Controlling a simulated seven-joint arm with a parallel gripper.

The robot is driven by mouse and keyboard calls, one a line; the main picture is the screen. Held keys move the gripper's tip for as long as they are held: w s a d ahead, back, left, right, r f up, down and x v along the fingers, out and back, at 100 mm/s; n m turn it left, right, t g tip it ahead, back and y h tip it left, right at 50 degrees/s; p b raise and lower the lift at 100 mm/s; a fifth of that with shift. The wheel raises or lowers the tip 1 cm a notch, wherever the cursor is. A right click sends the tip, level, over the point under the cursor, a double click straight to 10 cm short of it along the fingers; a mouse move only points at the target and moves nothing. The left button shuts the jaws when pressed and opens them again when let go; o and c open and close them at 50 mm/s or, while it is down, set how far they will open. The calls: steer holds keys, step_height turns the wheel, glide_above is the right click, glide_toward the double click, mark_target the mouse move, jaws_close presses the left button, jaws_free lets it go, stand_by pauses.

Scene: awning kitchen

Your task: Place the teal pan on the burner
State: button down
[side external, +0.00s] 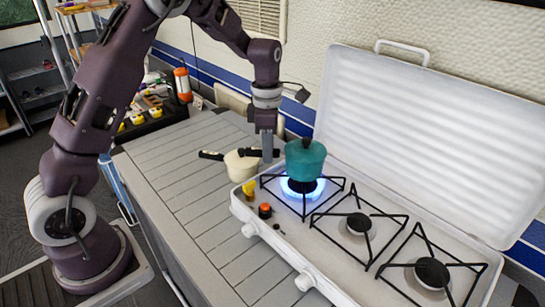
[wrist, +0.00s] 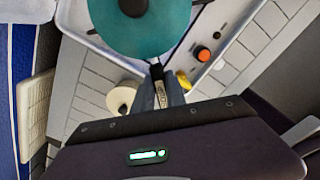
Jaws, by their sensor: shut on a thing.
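The teal pan (side external: 305,162), with a dark knob on top, is over the left burner (side external: 302,186) of the white stove, where a blue flame glows. It looks upright. The flame and burner cap show below it; I cannot tell whether it touches the grate. My gripper (side external: 267,153) points down and is shut on the pan's black handle, left of the pan. In the wrist view, the teal pan (wrist: 140,30) fills the top, and its handle runs between the fingers of my gripper (wrist: 160,84). The burner is hidden there.
A cream pot (side external: 241,166) with a dark handle stands on the slatted counter beside the stove. A yellow item (side external: 249,188) and an orange knob (side external: 265,210) sit at the stove's left end. Two unlit burners lie right. The raised lid (side external: 420,130) stands behind.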

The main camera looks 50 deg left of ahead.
steer(key=shift+f, duration=0.85)
steer(key=c, duration=1.4)
jaws_free()
steer(key=shift+o, duration=0.2)
